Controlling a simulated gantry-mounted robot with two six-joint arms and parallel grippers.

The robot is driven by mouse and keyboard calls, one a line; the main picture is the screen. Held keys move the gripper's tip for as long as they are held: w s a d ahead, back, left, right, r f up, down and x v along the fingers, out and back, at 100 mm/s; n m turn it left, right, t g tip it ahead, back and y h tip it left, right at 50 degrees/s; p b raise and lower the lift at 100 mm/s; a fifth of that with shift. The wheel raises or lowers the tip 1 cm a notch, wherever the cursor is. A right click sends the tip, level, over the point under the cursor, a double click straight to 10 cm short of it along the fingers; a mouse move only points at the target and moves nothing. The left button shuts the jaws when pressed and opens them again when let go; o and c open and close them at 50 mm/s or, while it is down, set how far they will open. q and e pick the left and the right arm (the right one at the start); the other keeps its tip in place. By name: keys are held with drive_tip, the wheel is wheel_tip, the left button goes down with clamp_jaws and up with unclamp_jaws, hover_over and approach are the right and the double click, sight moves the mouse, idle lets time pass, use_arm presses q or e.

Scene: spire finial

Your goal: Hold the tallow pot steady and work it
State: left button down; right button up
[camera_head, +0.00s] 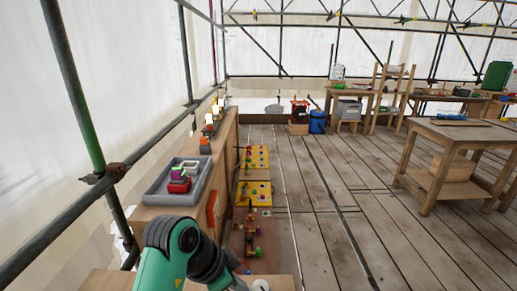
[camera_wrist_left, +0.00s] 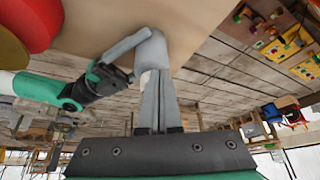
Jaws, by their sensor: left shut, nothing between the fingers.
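A small pale grey rounded piece (camera_wrist_left: 152,50), possibly the tallow pot, stands over a tan surface in the left wrist view. My left gripper (camera_wrist_left: 157,80) is shut and empty, its grey fingers pointing at this piece; whether they touch it I cannot tell. My right gripper (camera_wrist_left: 125,47) comes in from the left, with a grey finger reaching to the same piece. Its grip is unclear. In the head view my left gripper (camera_head: 239,284) is at the bottom edge, partly cut off, and a small whitish thing (camera_head: 260,285) shows beside it.
A grey tray (camera_head: 155,193) with coloured blocks sits on the bench at left. Yellow panels (camera_head: 257,194) lie along the bench's right side. A wooden table (camera_head: 450,135) stands at right. A red round thing (camera_wrist_left: 30,22) fills the wrist view's upper left corner. The plank floor is largely open.

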use_arm(q)
drive_tip(key=shift+d, duration=0.45)
idle(0.5)
drive_tip(key=shift+s+d, duration=0.1)
drive_tip(key=shift+s, duration=0.1)
drive_tip(key=shift+s+d, duration=0.4)
drive_tip(key=shift+s, duration=0.2)
use_arm(e)
drive_tip(key=shift+a, duration=0.1)
use_arm(q)
drive_tip(key=shift+s+a, duration=0.3)
drive_tip(key=shift+a, duration=0.05)
